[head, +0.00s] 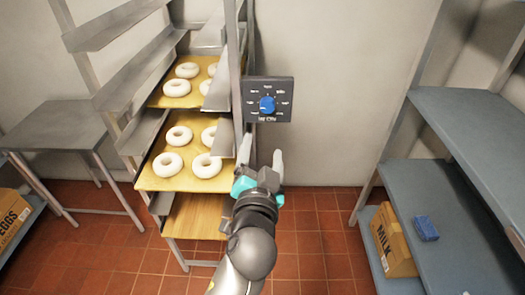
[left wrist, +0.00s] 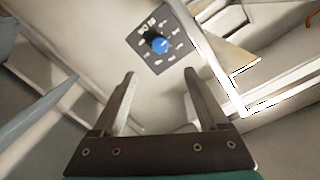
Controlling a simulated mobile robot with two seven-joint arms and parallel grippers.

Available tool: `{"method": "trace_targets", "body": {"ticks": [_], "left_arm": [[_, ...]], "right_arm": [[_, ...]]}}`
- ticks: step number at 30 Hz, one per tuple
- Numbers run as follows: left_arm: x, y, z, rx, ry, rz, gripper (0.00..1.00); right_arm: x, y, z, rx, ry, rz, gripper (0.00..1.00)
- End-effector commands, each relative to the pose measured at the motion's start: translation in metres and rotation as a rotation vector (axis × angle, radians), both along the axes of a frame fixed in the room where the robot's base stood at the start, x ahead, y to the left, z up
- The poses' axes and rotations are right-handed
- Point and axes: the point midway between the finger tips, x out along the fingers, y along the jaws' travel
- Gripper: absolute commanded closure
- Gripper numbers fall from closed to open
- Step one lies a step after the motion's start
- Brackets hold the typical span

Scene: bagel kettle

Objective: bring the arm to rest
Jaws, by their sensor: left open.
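My left gripper (head: 261,158) is in the middle of the head view, just below a dark control panel (head: 283,112) with a blue knob (head: 267,104). Its two fingers are spread and nothing is between them. In the left wrist view the open fingers (left wrist: 162,97) point toward the wall, and the panel (left wrist: 143,58) with its blue knob (left wrist: 158,45) lies beyond the tips, apart from them. My right gripper is in neither view.
A metal rack (head: 241,75) with bagel trays (head: 157,183) stands close left of the gripper. A steel table (head: 55,127) is at far left. Shelves (head: 440,200) with a milk box (head: 391,243) and blue block (head: 425,229) are at right. Floor between is clear.

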Motion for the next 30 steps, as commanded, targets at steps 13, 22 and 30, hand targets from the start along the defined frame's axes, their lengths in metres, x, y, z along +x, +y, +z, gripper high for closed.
{"method": "trace_targets", "body": {"ticks": [13, 22, 30], "left_arm": [[0.002, -0.003, -0.044, 0.014, 0.073, -0.020, 0.23], [-0.031, 0.008, -0.259, 0.018, 0.451, -0.080, 0.23], [-0.121, 0.051, -0.441, -0.044, 0.812, -0.047, 0.23]], "right_arm": [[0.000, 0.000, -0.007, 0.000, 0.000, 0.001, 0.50], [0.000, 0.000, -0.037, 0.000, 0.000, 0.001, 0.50], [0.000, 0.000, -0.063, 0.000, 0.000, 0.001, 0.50]]}}
